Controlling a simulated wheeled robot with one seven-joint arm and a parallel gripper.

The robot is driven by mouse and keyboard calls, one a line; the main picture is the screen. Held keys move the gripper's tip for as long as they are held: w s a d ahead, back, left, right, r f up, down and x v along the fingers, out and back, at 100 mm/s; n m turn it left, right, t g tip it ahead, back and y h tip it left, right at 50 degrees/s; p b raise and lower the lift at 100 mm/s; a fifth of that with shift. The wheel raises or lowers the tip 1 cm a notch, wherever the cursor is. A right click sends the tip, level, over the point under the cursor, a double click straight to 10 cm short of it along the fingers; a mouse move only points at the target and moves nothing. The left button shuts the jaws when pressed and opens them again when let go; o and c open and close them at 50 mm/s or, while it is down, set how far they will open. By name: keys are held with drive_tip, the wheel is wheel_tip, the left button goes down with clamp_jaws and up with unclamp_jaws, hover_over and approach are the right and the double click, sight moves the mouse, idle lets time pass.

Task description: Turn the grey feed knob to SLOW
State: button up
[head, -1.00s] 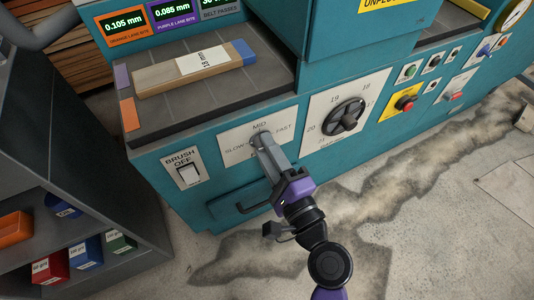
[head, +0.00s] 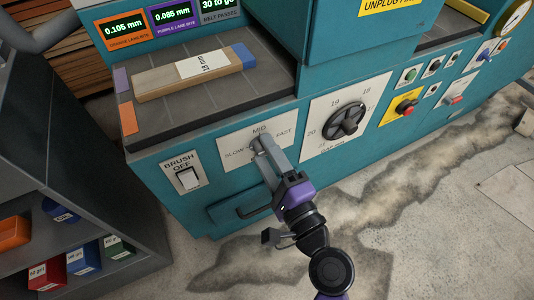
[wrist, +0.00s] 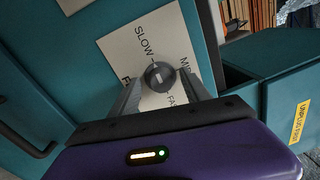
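The grey feed knob (wrist: 160,76) is a round dark knob with a small pale mark, on a white plate (head: 232,142) marked SLOW at left, MID at top and FAST at right. In the head view my gripper covers the knob, so its setting is hard to read. My gripper (head: 264,148) points at the plate from the front. In the wrist view the fingers of my gripper (wrist: 162,82) stand apart, one on each side of the knob. Narrow gaps seem to show beside it; I cannot tell whether either finger touches it.
A black gap dial (head: 346,120) is right of the plate, and a white brush switch (head: 187,177) is left of it. A drawer handle (head: 253,208) sits below. A wooden board (head: 190,78) lies on the belt above. A shelf unit (head: 70,150) stands at left.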

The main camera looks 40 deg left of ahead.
drive_tip(key=v, duration=0.7)
drive_tip(key=shift+s+d, duration=0.2)
drive_tip(key=shift+d, duration=0.15)
